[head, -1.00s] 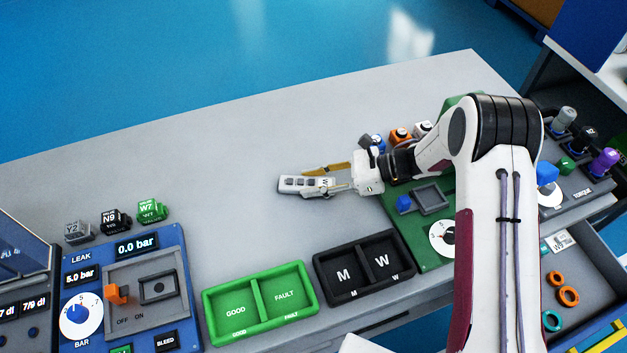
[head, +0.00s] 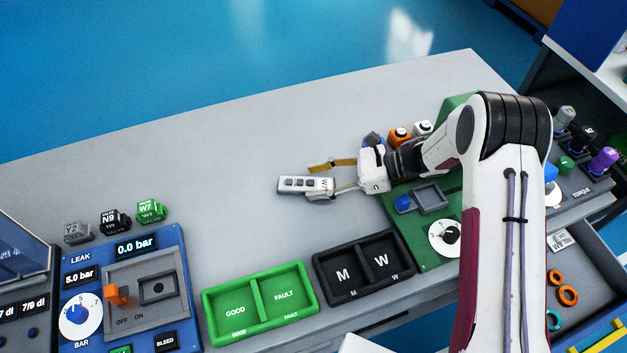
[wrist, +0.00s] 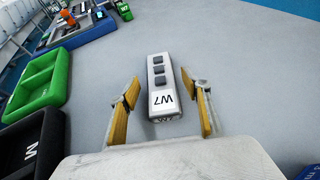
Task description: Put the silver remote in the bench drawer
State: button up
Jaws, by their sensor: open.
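The silver remote (head: 305,185) lies on the grey bench top, with dark buttons and a W7 label. In the wrist view the remote (wrist: 164,85) lies between and ahead of the two yellow-padded fingers, its labelled end nearest me. My gripper (head: 327,180) is open around that end; in the wrist view my gripper (wrist: 166,95) shows a gap on both sides of the remote. The open bench drawer (head: 590,262) is at the lower right, partly hidden by my arm.
The drawer holds orange rings (head: 567,294), a teal ring and a grey W-labelled block (head: 561,239). A black M/W tray (head: 363,268) and a green GOOD/FAULT tray (head: 259,303) stand at the front edge. A green panel (head: 432,225) lies beneath my arm. The back left bench is clear.

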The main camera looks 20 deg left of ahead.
aim_at(332, 184)
jog(key=v, duration=0.3)
jog(key=shift+w+d+r, duration=0.15)
jog(key=shift+d+r, duration=0.05)
jog(key=shift+r, duration=0.05)
notch_tip(332, 184, up, 5)
jog(key=shift+a, duration=0.1)
jog(key=shift+r, duration=0.8)
